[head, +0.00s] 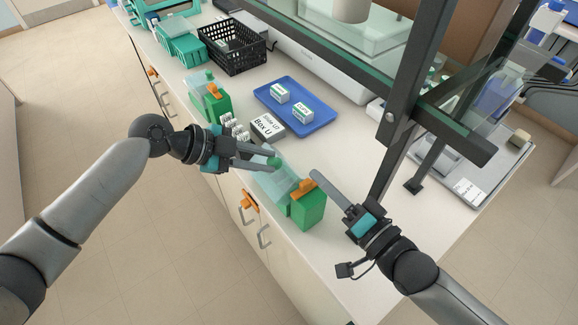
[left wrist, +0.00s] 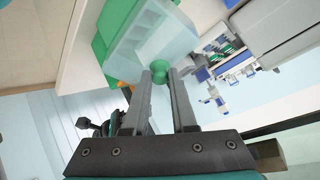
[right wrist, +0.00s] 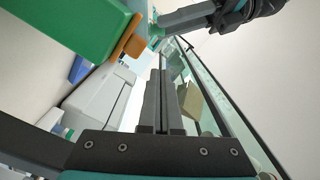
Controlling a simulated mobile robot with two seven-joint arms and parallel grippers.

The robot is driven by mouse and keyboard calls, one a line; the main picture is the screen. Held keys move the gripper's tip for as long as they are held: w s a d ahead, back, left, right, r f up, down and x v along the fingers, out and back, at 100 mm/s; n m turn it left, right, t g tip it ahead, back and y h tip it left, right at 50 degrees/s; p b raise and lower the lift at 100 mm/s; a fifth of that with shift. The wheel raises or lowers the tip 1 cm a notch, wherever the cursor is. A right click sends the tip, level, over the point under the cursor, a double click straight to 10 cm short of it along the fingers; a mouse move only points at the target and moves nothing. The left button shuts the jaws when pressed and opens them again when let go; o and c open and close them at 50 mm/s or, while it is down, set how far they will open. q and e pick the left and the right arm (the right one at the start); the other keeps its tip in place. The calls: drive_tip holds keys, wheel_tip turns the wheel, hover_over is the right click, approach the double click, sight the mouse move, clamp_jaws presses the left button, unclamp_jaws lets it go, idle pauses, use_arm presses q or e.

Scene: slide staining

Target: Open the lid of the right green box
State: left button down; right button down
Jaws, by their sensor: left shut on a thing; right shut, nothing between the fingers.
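The right green box (head: 313,208) stands near the counter's front edge, with an orange piece (head: 302,189) on top. Its clear lid (head: 272,187) extends up and left from it; I cannot tell exactly how far it is raised. My left gripper (head: 272,163) is shut on the lid's green knob (left wrist: 160,73), with the clear lid (left wrist: 152,38) just beyond. My right gripper (head: 315,174) is shut and empty, its tips close beside the orange piece. In the right wrist view the green box (right wrist: 68,38) and orange piece (right wrist: 130,38) lie left of the closed fingers (right wrist: 160,75).
Another green box (head: 216,104) with an orange piece stands further back. A white labelled box (head: 267,126) and a blue tray (head: 318,124) with small boxes lie behind. A black basket (head: 235,45) is at the back. A dark frame post (head: 400,120) rises near my right arm.

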sight(288, 176)
use_arm(q)
drive_tip(key=shift+r, duration=0.15)
use_arm(e)
drive_tip(key=x, duration=0.4)
drive_tip(key=shift+w+a, duration=0.1)
drive_tip(key=shift+w, duration=0.1)
drive_tip(key=a, duration=0.2)
drive_tip(key=f, duration=0.1)
drive_tip(key=shift+w+a, duration=0.4)
drive_tip(key=shift+w+a+f, duration=0.1)
drive_tip(key=shift+a+f, duration=0.15)
drive_tip(key=shift+a, duration=0.15)
drive_tip(key=shift+a, duration=0.1)
drive_tip(key=shift+a, duration=0.3)
use_arm(q)
drive_tip(key=shift+s+d, duration=0.1)
drive_tip(key=shift+d, duration=0.15)
use_arm(e)
drive_tip(key=shift+s+a, duration=0.2)
drive_tip(key=shift+s, duration=0.05)
use_arm(q)
drive_tip(key=c, duration=0.7)
unclamp_jaws()
use_arm(e)
drive_tip(key=shift+a, duration=0.1)
use_arm(q)
drive_tip(key=shift+a, duration=0.1)
